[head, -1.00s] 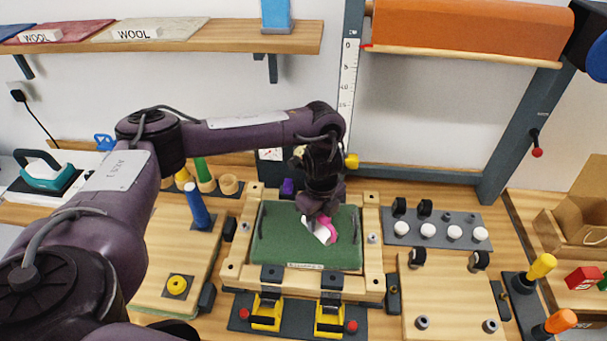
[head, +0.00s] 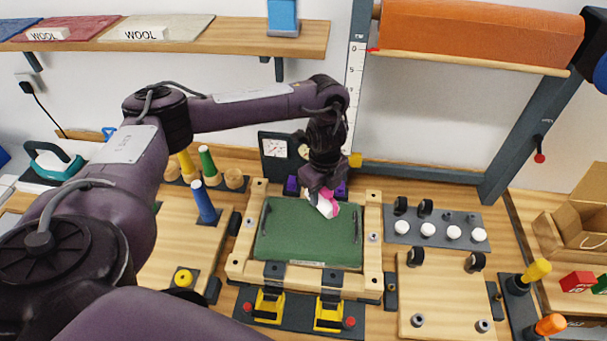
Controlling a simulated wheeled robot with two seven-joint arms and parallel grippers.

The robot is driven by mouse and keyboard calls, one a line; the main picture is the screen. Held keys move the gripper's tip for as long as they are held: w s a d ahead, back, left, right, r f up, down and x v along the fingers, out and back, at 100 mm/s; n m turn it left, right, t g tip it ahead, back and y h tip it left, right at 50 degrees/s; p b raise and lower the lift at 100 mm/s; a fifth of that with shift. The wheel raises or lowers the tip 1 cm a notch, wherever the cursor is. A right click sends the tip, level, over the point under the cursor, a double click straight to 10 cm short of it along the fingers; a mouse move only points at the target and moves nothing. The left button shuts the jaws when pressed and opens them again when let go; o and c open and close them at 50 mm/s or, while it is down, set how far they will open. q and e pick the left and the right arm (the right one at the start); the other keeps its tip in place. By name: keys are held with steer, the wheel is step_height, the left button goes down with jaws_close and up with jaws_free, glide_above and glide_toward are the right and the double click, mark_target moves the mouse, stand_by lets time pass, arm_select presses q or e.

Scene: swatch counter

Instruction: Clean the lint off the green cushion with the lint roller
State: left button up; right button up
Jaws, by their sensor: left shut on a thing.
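The green cushion (head: 302,238) lies in a wooden frame (head: 374,255) in the middle of the counter. Dark strips show near its left and right edges. My left gripper (head: 322,196) is over the far edge of the cushion, shut on the lint roller (head: 325,206), which shows as a white and pink piece below the fingers. The roller is at the cushion's far edge; I cannot tell whether it touches the fabric. I cannot make out lint at this size. My right gripper is not in view.
Yellow clamps (head: 269,303) stand at the frame's near side. A grey strip with white knobs (head: 428,229) and a wooden board (head: 450,300) are on the right. Blue (head: 204,203) and other coloured pegs stand left. A dark gauge box (head: 276,148) stands behind.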

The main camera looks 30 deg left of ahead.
arm_select(q)
steer(key=shift+r+p, duration=0.35)
steer(key=shift+r, duration=0.3)
steer(key=shift+w+a+r+p, duration=0.25)
steer(key=shift+w+r+p, duration=0.05)
steer(key=shift+r+p, duration=0.3)
steer(key=shift+s+r+p, duration=0.1)
steer(key=shift+r+p, duration=0.2)
steer(key=shift+r, duration=0.1)
steer(key=shift+s+d+r, duration=0.1)
steer(key=shift+s+d, duration=0.05)
steer(key=shift+d, duration=0.1)
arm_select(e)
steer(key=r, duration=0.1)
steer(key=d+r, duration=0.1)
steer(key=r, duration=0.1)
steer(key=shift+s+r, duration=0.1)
